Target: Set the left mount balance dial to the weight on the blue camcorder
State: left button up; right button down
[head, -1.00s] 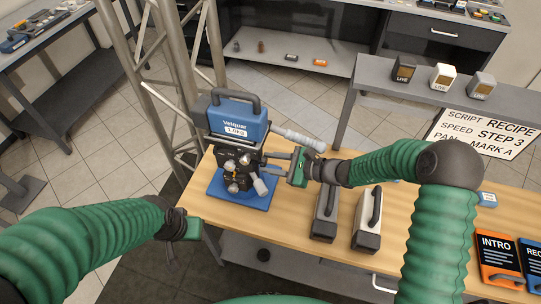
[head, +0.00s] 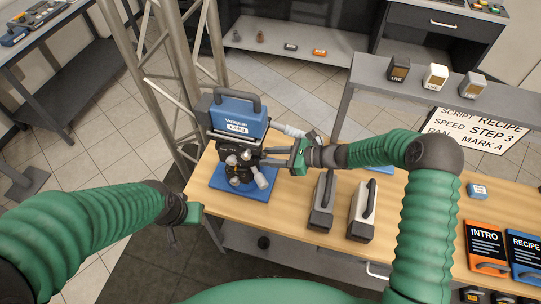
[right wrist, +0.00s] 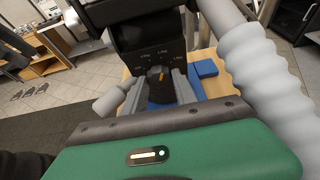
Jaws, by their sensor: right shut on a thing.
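The blue camcorder (head: 238,112) sits on the left mount (head: 226,153), which stands on a blue base plate (head: 217,181). Its white label reads "Velquar" and a weight starting with 1; the decimal is too small to be sure of. My right gripper (right wrist: 160,88) is shut on the dial, one finger on each side. My left gripper (head: 190,213) hangs off the table's left edge, away from the mount; its jaws are unclear.
A grey pan handle (head: 293,131) sticks out behind my right gripper. Two handled blocks, dark grey (head: 321,205) and white (head: 361,215), stand on the wooden table (head: 290,195). A truss (head: 165,70) rises behind the mount. INTRO (head: 485,245) and RECIPE (head: 524,252) cards lie right.

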jog(key=shift+w+r, duration=0.1)
jog(key=c, duration=1)
grip_release()
jog(key=b+v, duration=0.2)
jog(key=v, duration=1.5)
